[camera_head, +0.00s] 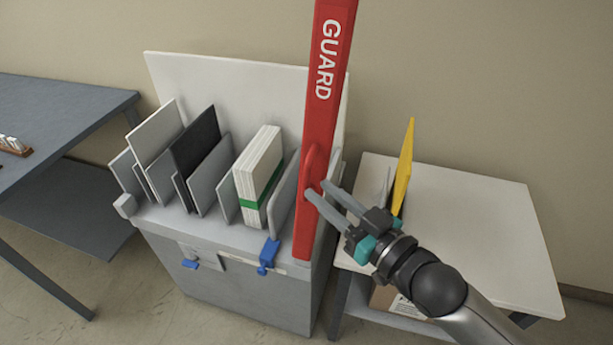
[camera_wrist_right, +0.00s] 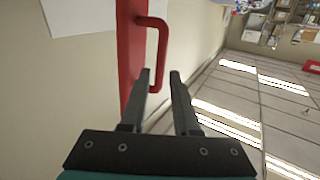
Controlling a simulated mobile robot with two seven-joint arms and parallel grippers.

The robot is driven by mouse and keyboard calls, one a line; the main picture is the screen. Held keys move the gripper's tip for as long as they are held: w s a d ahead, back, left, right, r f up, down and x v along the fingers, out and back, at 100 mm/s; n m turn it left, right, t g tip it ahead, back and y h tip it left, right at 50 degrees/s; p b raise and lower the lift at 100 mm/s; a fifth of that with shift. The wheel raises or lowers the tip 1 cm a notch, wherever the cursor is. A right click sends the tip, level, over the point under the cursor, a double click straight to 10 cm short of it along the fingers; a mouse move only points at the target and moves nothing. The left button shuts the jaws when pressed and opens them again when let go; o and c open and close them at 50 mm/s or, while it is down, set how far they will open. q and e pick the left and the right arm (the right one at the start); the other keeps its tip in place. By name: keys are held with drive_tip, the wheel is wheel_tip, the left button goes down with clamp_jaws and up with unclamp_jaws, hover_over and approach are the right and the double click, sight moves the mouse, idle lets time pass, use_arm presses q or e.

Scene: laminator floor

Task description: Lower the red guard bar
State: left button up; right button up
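The red guard bar (camera_head: 316,130) stands upright, slightly tilted, at the right front of the grey machine (camera_head: 240,285), with "GUARD" in white on it. Its red loop handle (camera_head: 309,168) is on the bar's lower half. My right gripper (camera_head: 319,190) reaches in from the lower right with its fingertips at the handle. In the right wrist view the two fingers (camera_wrist_right: 161,75) are apart, and the lower end of the handle (camera_wrist_right: 160,50) shows between their tips. I cannot tell whether they touch it. The bar (camera_wrist_right: 131,60) runs just left of the fingers. My left gripper is not in view.
Several grey, white and black panels (camera_head: 195,145) and a green-banded white stack (camera_head: 258,170) stand in the machine's top. Blue clips (camera_head: 268,255) sit on its front. A white table (camera_head: 480,220) with a yellow panel (camera_head: 404,165) is at right; a grey table (camera_head: 55,115) is at left.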

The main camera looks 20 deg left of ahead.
sight(309, 182)
drive_tip(key=shift+x, duration=2.6)
clamp_jaws()
